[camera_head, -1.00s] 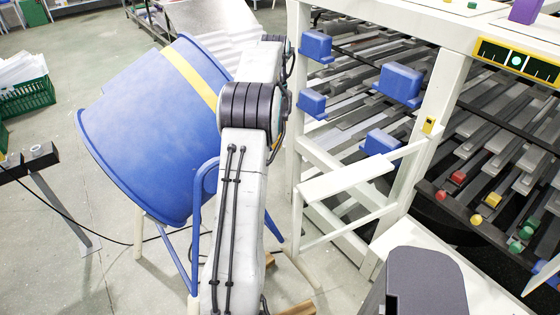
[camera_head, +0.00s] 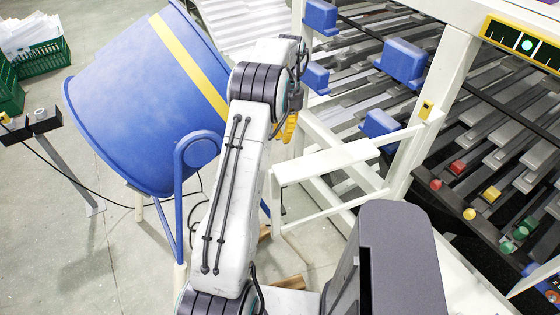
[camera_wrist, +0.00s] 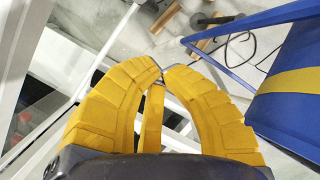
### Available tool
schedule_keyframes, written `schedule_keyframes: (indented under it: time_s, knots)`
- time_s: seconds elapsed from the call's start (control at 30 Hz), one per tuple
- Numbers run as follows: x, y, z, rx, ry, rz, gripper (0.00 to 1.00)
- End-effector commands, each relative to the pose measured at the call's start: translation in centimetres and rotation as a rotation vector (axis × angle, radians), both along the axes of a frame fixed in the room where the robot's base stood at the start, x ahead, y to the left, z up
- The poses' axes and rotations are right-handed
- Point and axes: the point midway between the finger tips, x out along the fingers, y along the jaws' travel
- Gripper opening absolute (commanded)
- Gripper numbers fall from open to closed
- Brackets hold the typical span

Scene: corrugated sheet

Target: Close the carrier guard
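I cannot tell for sure which part is the carrier guard. The large blue curved shell (camera_head: 130,105) with a yellow band stands tilted on a blue frame (camera_head: 180,205) left of my arm. Its edge and band also show at the right of the wrist view (camera_wrist: 290,85). My gripper (camera_head: 288,128) shows as a bit of yellow beyond my arm, right of the shell and left of the white machine frame. In the wrist view, the yellow fingers (camera_wrist: 162,71) curve together with their tips meeting or nearly so. I see nothing held between them.
A white ledge (camera_head: 325,162) juts from the machine frame close to the right of my arm. The rack behind has blue blocks (camera_head: 402,60) and coloured knobs (camera_head: 470,213). A green crate (camera_head: 42,58) and a dark stand (camera_head: 42,120) are at left. Cables cross the floor.

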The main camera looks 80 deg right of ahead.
Motion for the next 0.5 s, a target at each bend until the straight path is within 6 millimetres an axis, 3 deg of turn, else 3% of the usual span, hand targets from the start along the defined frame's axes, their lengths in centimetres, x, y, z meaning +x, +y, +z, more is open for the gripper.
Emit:
schedule_keyframes:
  time_s: [0.27, 0.5]
  knots:
    - [0.1, 1.3, -4.8, 0.005, -0.001, 0.001, 0.0]
    - [0.2, 3.1, -4.9, 0.001, 0.0, 0.001, 0.0]
